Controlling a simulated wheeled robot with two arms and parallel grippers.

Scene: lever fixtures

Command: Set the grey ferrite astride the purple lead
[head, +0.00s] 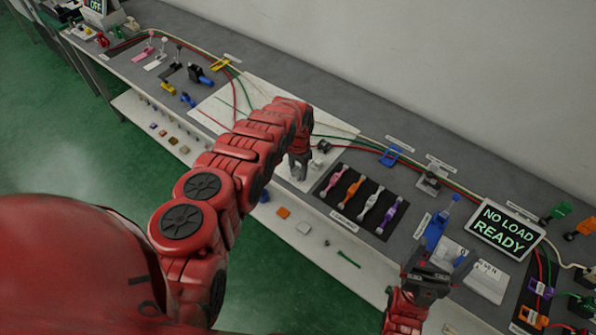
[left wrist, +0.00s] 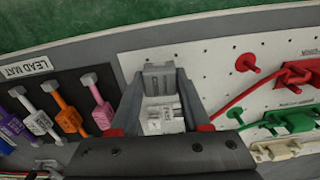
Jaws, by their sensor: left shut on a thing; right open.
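My left gripper (head: 299,160) is shut on the grey ferrite (left wrist: 160,78), above the white perforated board left of the lead mat. The ferrite is a grey block between the fingers in the left wrist view, with a whitish part nearer the camera. The purple lead (head: 388,216) lies on the black lead mat (head: 340,219), at the right end of the row in the head view. It shows at the far left edge of the left wrist view (left wrist: 8,128). The ferrite is apart from it. My right gripper (head: 437,268) is open near the blue fixture.
Pink (head: 329,181), orange (head: 351,195) and white (head: 369,204) leads lie between my left gripper and the purple lead. A blue fixture (head: 437,230) and the "NO LOAD READY" display (head: 506,228) stand to the right. Red and green cables run along the back.

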